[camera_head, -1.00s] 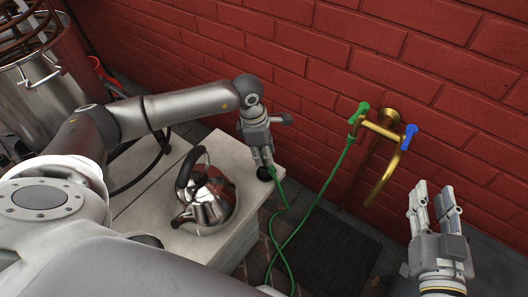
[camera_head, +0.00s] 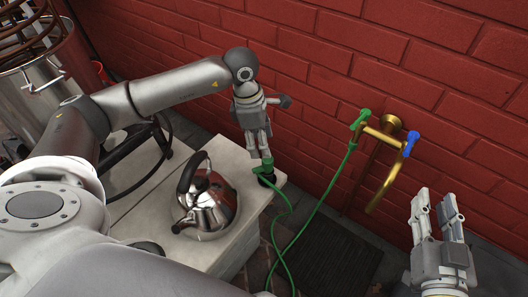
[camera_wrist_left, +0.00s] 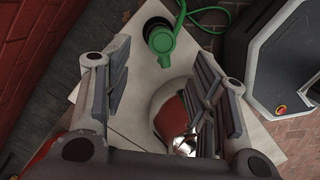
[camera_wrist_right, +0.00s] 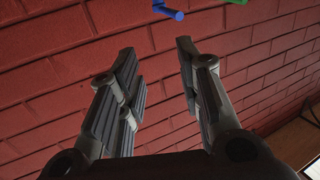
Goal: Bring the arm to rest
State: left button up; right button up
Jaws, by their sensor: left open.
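My left gripper (camera_head: 258,143) is open and empty, just above the green hose end (camera_head: 264,168) at the corner of the pale counter (camera_head: 150,205). In the left wrist view the hose end (camera_wrist_left: 160,40) sits in a dark round opening, beyond the open fingers (camera_wrist_left: 152,90) and apart from them. My right gripper (camera_head: 437,212) is open and empty in front of the brick wall at the lower right. Its parted fingers (camera_wrist_right: 160,85) also show in the right wrist view, with only wall between them.
A shiny kettle (camera_head: 208,205) stands on the counter below my left arm. A brass tap (camera_head: 384,170) with green and blue handles is on the red brick wall (camera_head: 300,60). The green hose (camera_head: 320,202) runs from it to the counter. A steel pot (camera_head: 55,85) stands far left.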

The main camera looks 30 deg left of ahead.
pick_arm(q)
jog(key=shift+s+a+r, duration=0.1)
jog(key=shift+a+r, duration=0.1)
jog(key=shift+r, duration=0.85)
jog(key=shift+s+a+r, duration=0.1)
jog(key=shift+a+r, duration=0.05)
jog(key=shift+r, duration=0.9)
notch_tip(320, 180, up, 7)
jog(key=p, duration=0.5)
pick_arm(e)
jog(key=s+d+f+g+h, duration=0.2)
jog(key=s+d+f+g, duration=0.1)
jog(key=s+f+g, duration=0.3)
jog(key=s+d+f+g+h, duration=0.1)
jog(key=s+d+f+g, duration=0.2)
jog(key=s+f+g, duration=0.4)
jog(key=s+f, duration=0.2)
jog(key=s, duration=0.1)
jog(key=shift+s+d+f+m+h, duration=0.2)
jog(key=shift+s+d+m+h, duration=0.1)
jog(key=shift+h, duration=0.1)
jog(key=shift+w, duration=0.1)
